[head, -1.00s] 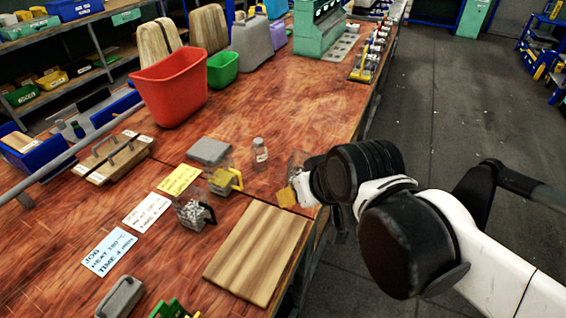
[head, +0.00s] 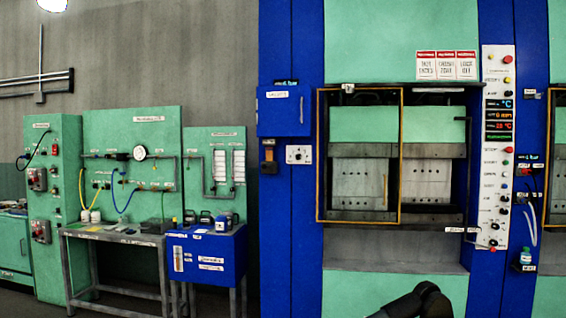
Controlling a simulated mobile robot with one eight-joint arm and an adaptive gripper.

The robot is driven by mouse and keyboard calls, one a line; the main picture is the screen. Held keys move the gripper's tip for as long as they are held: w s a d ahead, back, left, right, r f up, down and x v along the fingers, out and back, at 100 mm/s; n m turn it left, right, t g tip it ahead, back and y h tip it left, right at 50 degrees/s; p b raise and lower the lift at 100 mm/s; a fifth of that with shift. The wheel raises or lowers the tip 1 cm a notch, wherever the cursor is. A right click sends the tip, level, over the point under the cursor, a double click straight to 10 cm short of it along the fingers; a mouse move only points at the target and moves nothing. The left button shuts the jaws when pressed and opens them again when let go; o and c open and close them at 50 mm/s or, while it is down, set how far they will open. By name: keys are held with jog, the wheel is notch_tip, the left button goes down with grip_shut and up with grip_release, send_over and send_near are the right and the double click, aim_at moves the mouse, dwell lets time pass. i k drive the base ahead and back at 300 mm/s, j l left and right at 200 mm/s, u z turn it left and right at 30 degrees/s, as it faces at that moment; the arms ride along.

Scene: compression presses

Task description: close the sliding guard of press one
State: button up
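A press with a green body and blue columns fills the right half of the head view. I cannot read a number on it. Its sliding guard (head: 402,150), a yellow-framed panel, stands across the left part of the press opening. The right part of the opening (head: 436,165) is uncovered, showing grey platens (head: 436,152) inside. A small handle or bar with a white label (head: 462,230) is at the lower right of the opening. A dark part of my arm shows at the bottom edge; my gripper is not in view.
A control panel (head: 496,150) with buttons and displays is right of the opening. Another press with a yellow frame (head: 547,160) is cut off at the right edge. At left stand a green test bench (head: 130,155) and a blue cabinet (head: 207,265) with bottles on top.

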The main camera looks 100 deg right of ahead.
aim_at(367, 88)
jog(key=z, duration=4.1)
jog(key=i, duration=0.15)
